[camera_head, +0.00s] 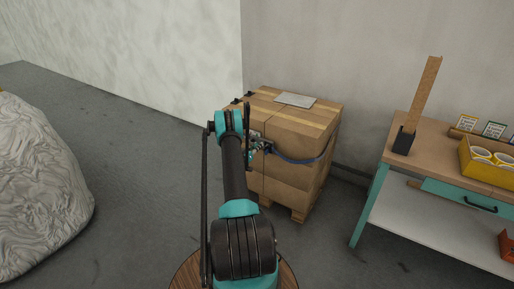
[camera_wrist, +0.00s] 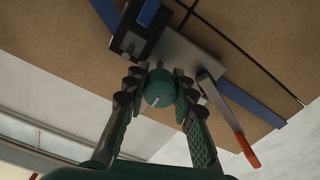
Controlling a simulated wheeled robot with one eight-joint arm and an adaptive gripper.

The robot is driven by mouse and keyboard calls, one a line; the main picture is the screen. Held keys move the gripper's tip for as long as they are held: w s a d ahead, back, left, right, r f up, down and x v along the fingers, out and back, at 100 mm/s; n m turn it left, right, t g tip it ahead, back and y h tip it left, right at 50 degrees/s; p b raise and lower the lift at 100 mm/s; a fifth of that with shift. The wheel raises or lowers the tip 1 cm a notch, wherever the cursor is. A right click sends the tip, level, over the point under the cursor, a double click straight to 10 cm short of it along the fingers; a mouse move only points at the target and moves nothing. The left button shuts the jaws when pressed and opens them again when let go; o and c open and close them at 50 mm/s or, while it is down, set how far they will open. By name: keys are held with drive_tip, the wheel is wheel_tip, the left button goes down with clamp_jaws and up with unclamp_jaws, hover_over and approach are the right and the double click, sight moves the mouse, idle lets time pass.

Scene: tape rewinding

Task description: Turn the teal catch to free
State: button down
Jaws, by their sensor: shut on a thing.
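The teal catch (camera_wrist: 159,88) is a round knob with a pale line on its face, seen in the wrist view. It sits on a grey and black ratchet device (camera_wrist: 176,53) against the cardboard. My gripper (camera_wrist: 158,92) has one finger on each side of the knob and is shut on it. A lever with an orange tip (camera_wrist: 243,146) sticks out to the right of the knob. In the head view my arm reaches the strapped box (camera_head: 296,146), and the device at its side is small and partly hidden by the arm.
A blue strap (camera_head: 300,160) runs around the box, which stands on a wooden pallet (camera_head: 298,214). To the right is a workbench (camera_head: 425,150) with a yellow bin (camera_head: 490,170) of tape rolls. A wrapped grey bundle (camera_head: 40,190) lies at left. Floor between is clear.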

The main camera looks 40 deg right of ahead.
sight(257, 144)
drive_tip(key=c, duration=1.5)
unclamp_jaws()
wheel_tip(257, 144, up, 10)
